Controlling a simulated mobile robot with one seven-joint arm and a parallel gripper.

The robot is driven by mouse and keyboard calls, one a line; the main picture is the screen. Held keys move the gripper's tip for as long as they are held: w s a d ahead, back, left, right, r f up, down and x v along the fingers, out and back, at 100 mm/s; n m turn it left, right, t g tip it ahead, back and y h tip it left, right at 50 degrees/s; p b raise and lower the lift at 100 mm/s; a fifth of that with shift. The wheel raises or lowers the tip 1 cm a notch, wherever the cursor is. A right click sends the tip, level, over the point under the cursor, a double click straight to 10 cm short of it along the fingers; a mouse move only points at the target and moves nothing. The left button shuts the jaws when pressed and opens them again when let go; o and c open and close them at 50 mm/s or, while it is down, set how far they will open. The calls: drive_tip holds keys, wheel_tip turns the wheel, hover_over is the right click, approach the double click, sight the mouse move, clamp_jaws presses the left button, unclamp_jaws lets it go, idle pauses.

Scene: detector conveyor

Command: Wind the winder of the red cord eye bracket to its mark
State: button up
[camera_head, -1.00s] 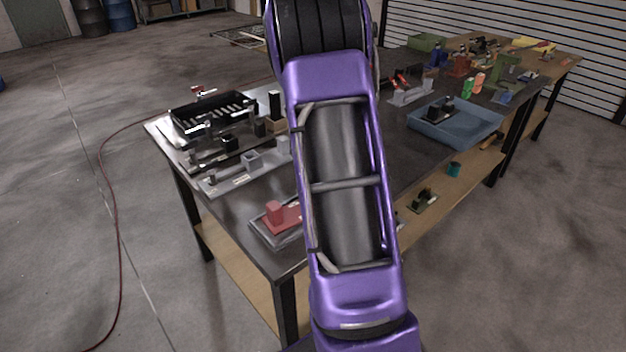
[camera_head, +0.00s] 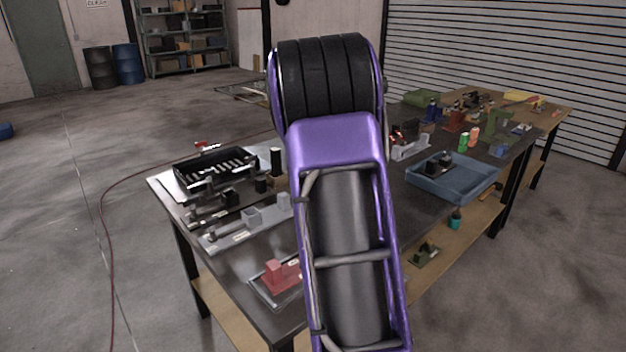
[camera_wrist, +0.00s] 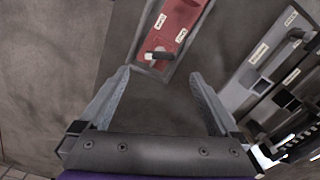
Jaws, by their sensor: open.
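The red cord eye bracket (camera_head: 281,279) stands on a grey-rimmed base at the near edge of the table, left of my arm. In the wrist view its red plate (camera_wrist: 181,22) shows at the top centre, with white labels. A winder (camera_wrist: 158,55) with a pale knob and a dark part sits at the plate's lower end. My gripper (camera_wrist: 161,76) is open and empty. Its fingers are apart on either side below the winder, and it does not visibly touch it. My gripper is hidden in the head view. The winder's mark is too small to make out.
Grey brackets (camera_head: 240,228) and a black slotted tray (camera_head: 203,179) lie left on the table; grey labelled plates (camera_wrist: 255,68) show right in the wrist view. A blue tray (camera_head: 436,188) is to the right.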

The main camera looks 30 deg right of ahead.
wheel_tip(320, 180, up, 9)
drive_tip(key=shift+p, duration=0.4)
